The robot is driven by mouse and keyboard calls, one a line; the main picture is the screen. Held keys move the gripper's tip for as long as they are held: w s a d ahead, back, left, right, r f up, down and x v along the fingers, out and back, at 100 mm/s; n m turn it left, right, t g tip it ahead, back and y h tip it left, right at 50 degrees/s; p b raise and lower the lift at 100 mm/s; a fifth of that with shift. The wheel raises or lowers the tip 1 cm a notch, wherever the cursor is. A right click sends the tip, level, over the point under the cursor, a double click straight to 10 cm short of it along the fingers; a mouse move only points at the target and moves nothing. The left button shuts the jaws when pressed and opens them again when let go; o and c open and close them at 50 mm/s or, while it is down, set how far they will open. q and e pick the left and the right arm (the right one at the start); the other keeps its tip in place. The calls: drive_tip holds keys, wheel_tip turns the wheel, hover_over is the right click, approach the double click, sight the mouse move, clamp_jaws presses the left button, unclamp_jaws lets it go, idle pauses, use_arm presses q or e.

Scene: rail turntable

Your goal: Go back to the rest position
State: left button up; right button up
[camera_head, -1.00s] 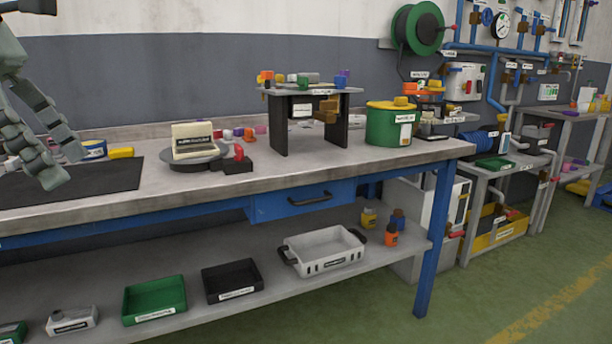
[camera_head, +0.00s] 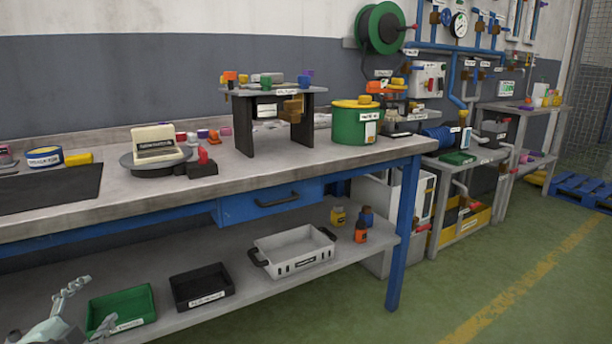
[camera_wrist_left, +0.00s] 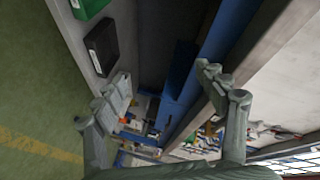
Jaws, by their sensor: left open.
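My left gripper (camera_head: 88,308) shows at the bottom left of the head view, low in front of the bench's lower shelf. Its fingers are spread open with nothing between them. In the left wrist view the two fingers of the left gripper (camera_wrist_left: 165,115) stand wide apart, and the bench edge and shelf show beyond them. My right gripper is in neither view.
The workbench (camera_head: 330,158) carries a turntable (camera_head: 140,160), a small raised stand (camera_head: 270,93) and a green canister (camera_head: 350,128). The lower shelf holds a green tray (camera_head: 122,308), a black tray (camera_head: 200,287) and a white bin (camera_head: 295,250). Green floor (camera_head: 480,270) is clear at right.

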use_arm(q)
drive_tip(key=s+d+f+n+g+y, duration=0.2)
drive_tip(key=s+f+n+g, duration=0.3)
drive_tip(key=f, duration=0.7)
drive_tip(key=s+d+f+n+g+h, duration=0.1)
drive_tip(key=s+d+f+n+g, duration=0.1)
drive_tip(key=s+d+f+g, duration=0.2)
drive_tip(key=s+d+f+n+g+h, duration=0.1)
drive_tip(key=s+d+f+n+g, duration=0.2)
drive_tip(key=s+d+f, duration=0.6)
drive_tip(key=s+f, duration=0.3)
drive_tip(key=s, duration=0.4)
drive_tip(key=shift+s+d+f+g+h, duration=0.2)
drive_tip(key=shift+d+f+g+h, duration=0.1)
drive_tip(key=shift+d+g, duration=0.1)
drive_tip(key=shift+a, duration=0.1)
